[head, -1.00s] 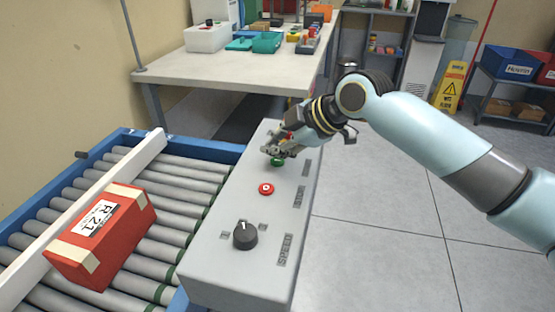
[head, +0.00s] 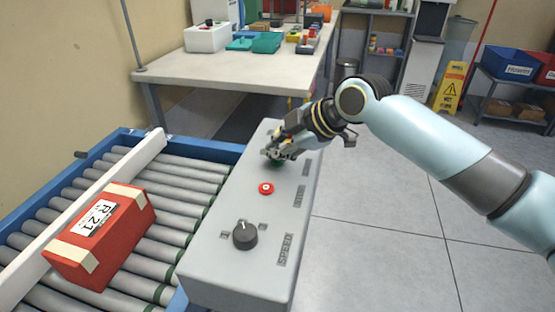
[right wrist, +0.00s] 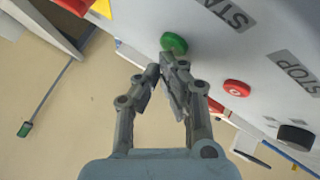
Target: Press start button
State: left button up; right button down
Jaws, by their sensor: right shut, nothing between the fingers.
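The grey control box (head: 215,262) stands beside the roller conveyor. Its green start button (right wrist: 174,43) sits near the far end, beside the START label (right wrist: 229,13). In the head view, only a sliver of the green button (head: 276,162) shows under my gripper. My right gripper (head: 275,153) is shut and empty, with its fingertips right at the button. In the right wrist view, the closed fingertips (right wrist: 166,66) come up to the button's lower edge. I cannot tell whether they touch it. My left gripper is not in view.
A red stop button (head: 266,188) and a black speed knob (head: 245,235) sit nearer on the same panel. A red box (head: 122,240) marked R 21 lies on the conveyor rollers (head: 186,172). A table (head: 205,75) with bins stands behind.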

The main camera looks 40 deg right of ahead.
aim_at(276, 162)
jog(key=shift+f, duration=0.4)
dwell(0.4)
jog(key=shift+r, duration=0.1)
jog(key=shift+r+p, duration=0.6)
jog(key=shift+r, duration=0.15)
notch_tip(276, 162, up, 5)
jog(key=p, duration=0.4)
jog(key=shift+r+p, duration=0.1)
jog(key=shift+p, duration=0.25)
